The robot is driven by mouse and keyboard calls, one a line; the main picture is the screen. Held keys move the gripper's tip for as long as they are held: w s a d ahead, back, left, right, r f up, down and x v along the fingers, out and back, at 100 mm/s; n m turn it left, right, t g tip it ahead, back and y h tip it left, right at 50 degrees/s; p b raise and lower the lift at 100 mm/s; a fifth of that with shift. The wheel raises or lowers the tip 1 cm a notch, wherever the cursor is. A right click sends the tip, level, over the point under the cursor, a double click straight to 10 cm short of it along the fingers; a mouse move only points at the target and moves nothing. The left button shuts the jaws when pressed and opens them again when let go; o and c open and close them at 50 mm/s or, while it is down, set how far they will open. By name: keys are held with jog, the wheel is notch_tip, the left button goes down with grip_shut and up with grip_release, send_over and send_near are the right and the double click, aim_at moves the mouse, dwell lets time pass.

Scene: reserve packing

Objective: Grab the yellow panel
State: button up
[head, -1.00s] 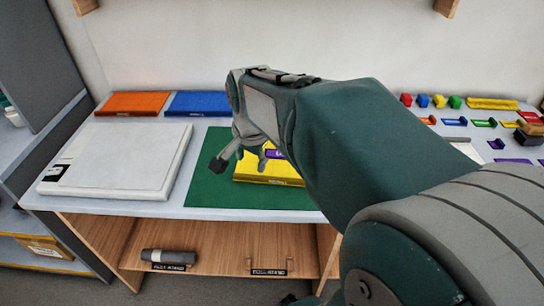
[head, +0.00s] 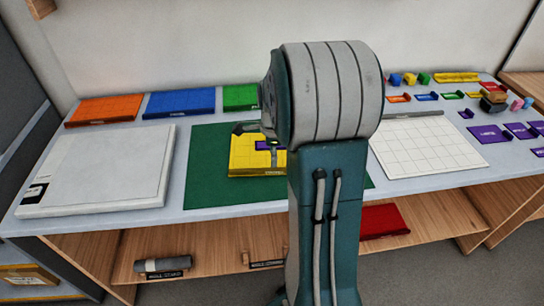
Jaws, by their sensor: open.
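The yellow panel (head: 243,160) lies on the green mat (head: 206,168) in the middle of the table, in the head view. A purple piece (head: 262,145) sits on top of it. My gripper (head: 258,140) is open above the panel, near the purple piece. My arm hides the right part of the panel and much of the gripper. I cannot tell whether the fingers touch the panel or the piece.
A white box (head: 100,170) stands left of the mat. Orange (head: 104,109), blue (head: 180,102) and green (head: 240,97) panels line the back. A white grid board (head: 425,148) and several small coloured pieces lie at right. A red panel (head: 383,220) is on the shelf below.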

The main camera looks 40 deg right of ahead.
aim_at(274, 169)
jog(key=f, duration=0.5)
jog(key=shift+s+d+f, duration=0.15)
jog(key=shift+d+f, duration=0.05)
jog(key=shift+d, duration=0.2)
jog(key=shift+a, duration=0.3)
jog(key=shift+c, duration=1)
grip_shut()
